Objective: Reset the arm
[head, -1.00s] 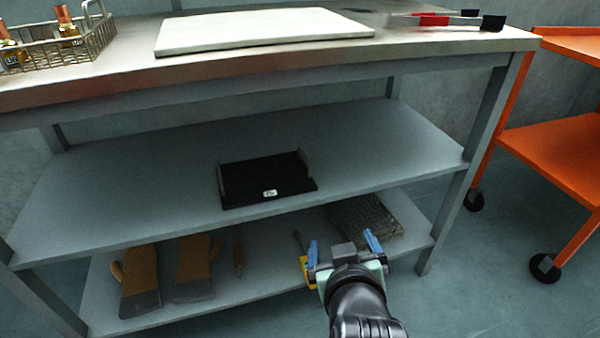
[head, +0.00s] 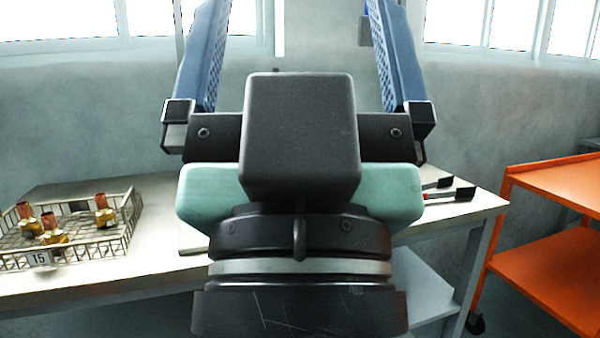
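My gripper (head: 300,45) fills the middle of the head view, close to the camera and pointing up and away. Its two blue fingers stand wide apart, with wall and window showing between them, and nothing is held. The fingertips run out of the top of the picture. The gripper's dark and green body hides the middle of the metal table (head: 165,208) and most of the pale board (head: 192,238) on it.
A wire basket (head: 128,212) with several brass and copper fittings sits on the table's left. Tools with dark ends and red parts (head: 450,194) lie at the table's right. An orange shelf cart (head: 555,180) stands to the right. Windows line the back wall.

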